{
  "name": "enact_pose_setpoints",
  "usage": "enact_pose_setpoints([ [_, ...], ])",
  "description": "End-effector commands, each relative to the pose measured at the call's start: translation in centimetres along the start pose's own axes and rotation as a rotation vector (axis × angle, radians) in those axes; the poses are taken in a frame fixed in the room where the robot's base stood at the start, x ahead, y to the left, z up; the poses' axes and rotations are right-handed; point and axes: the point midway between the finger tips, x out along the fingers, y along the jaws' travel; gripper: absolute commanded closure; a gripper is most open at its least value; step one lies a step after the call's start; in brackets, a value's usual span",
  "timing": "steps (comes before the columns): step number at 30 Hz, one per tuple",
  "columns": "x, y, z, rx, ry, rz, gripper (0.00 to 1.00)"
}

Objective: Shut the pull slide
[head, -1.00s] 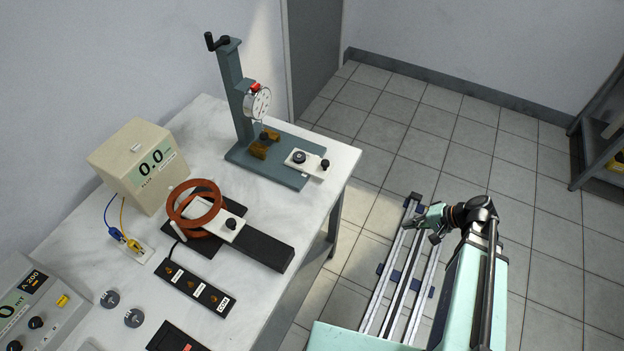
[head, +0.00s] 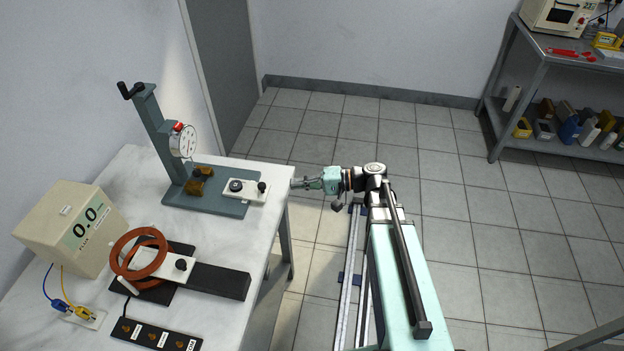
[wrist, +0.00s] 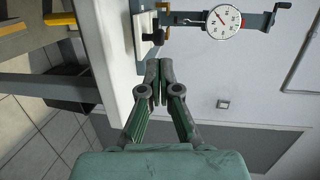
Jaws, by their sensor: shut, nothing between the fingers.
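Two white slides with black knobs are in the head view, and I cannot tell which is the pull slide. The other white slide (head: 163,262) runs from the copper coil (head: 140,255) onto a black block. My gripper (head: 294,183) is shut and empty, just right of the stand's slide and apart from it. Its fingertips (wrist: 158,70) point toward that knob.
The dial gauge (head: 183,141) stands on the post behind the base. A beige meter box (head: 72,228) reading 0.0 and a black socket strip (head: 155,335) are on the white table (head: 222,312). Open tiled floor lies right of the table, with a shelf (head: 560,110) at the far right.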

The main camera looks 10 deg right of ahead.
Motion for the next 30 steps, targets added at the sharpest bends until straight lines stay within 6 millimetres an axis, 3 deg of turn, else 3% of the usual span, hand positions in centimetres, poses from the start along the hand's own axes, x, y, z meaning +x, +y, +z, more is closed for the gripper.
enact_pose_setpoints([
  [6,4.0,-0.2,0.0,0.001,-0.002,0.001,1.0],
  [12,6.3,-0.1,0.0,0.001,-0.001,0.001,1.0],
  [30,7.1,0.2,-0.4,0.001,0.009,0.002,1.0],
])
